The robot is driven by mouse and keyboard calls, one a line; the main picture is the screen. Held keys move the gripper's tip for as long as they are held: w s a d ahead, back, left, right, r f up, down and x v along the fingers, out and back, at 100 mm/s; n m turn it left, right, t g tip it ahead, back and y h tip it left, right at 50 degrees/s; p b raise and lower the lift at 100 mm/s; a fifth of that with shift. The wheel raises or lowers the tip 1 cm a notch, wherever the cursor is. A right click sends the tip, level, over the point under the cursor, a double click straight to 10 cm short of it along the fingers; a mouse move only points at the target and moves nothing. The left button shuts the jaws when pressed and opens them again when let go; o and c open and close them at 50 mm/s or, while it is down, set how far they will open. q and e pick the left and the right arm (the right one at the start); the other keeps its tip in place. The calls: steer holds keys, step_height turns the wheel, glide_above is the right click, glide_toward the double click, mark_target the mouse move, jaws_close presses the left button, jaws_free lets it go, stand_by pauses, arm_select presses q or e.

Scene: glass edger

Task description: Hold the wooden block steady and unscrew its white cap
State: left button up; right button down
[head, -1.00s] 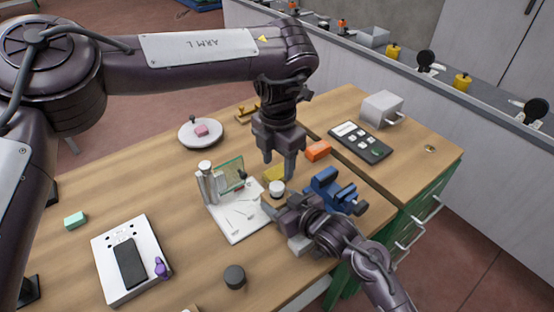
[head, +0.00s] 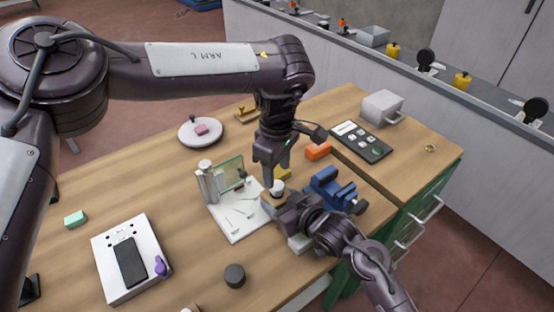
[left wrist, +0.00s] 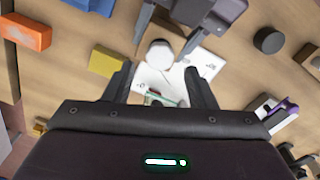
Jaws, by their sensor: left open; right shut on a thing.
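The white cap (head: 278,187) sits on top of the wooden block (head: 268,200), near the right edge of a white board. In the left wrist view the cap (left wrist: 160,54) lies just beyond my left fingertips, roughly centred between them. My left gripper (head: 277,178) points down, open, with its fingers at or just above the cap; I cannot tell whether they touch it. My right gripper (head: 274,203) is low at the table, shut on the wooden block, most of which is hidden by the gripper. It also shows at the top of the left wrist view (left wrist: 168,30).
A blue vise (head: 330,190) stands close to my right gripper. A glass pane on a holder (head: 207,182) stands on the white board (head: 245,232) to the left. Yellow (left wrist: 107,61) and orange (head: 318,150) blocks lie behind. The front-left table is fairly clear around a dark cylinder (head: 235,275).

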mark_target(277, 184)
arm_select(q)
steer(key=shift+f, duration=2.8)
steer(key=shift+c, duration=0.4)
